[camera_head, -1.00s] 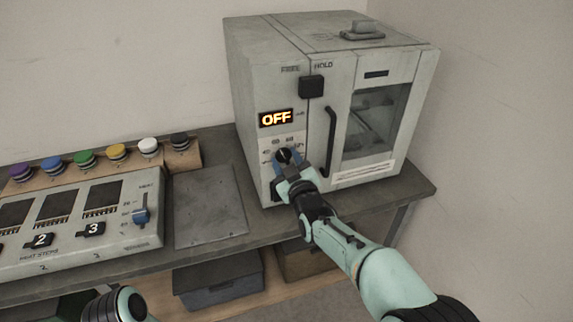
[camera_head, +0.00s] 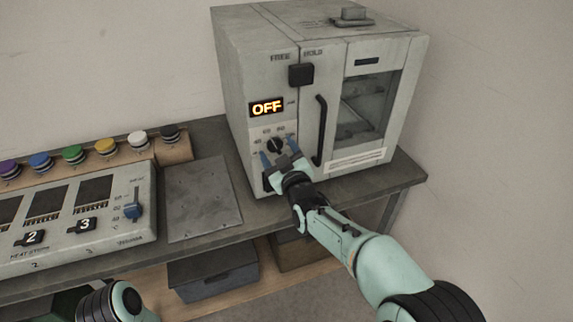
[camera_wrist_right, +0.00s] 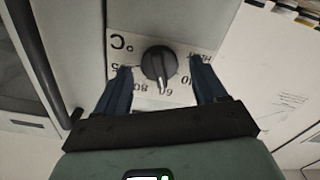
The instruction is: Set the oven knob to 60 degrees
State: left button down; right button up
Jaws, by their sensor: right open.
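The oven (camera_head: 320,95) stands on the bench with its door closed. Its display (camera_head: 266,107) reads OFF in lit letters. The black round knob (camera_head: 274,146) is on the front panel below the display, with printed numbers around it. In the right wrist view the knob (camera_wrist_right: 158,62) shows upside down, with 60 and 80 readable below it. My right gripper (camera_head: 279,155) is at the knob, open, its blue fingers on either side. In the wrist view its fingers (camera_wrist_right: 160,70) stand apart from the knob with gaps. Only a joint of my left arm shows, at bottom left.
The oven's vertical door handle (camera_head: 320,130) is just right of the knob. A flat metal plate (camera_head: 203,200) lies left of the oven. A grey bin (camera_head: 213,272) sits on the lower shelf.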

jog(key=v, duration=1.3)
jog(key=s+d+f+m+g+h+p, duration=0.1)
jog(key=s+d+f+m+g+p, duration=0.15)
jog(key=f, duration=0.75)
jog(key=s+d+f+m+g+h+p, duration=0.1)
jog(key=s+d+f+g+p, duration=0.2)
jog(key=f, duration=0.7)
jog(key=s+d+f+m+g+h+p, duration=0.15)
jog(key=s+f+g, duration=0.25)
jog(key=f, duration=0.7)
jog(key=s+f+m+g+y+p, duration=0.1)
jog(key=s+f+m+g+p, duration=0.1)
jog(key=s, duration=1)
jog(key=s+d+f+m+g+p, duration=0.1)
jog(key=s+f+m+g, duration=0.4)
jog(key=s, duration=0.6)
notch_tip(320, 180, down, 3)
jog(key=shift+s+r+g+y+p, duration=0.1)
jog(key=shift+s+g+y+p, duration=0.3)
jog(key=shift+g, duration=0.45)
jog(key=shift+w+d, duration=0.1)
jog(key=shift+d, duration=0.05)
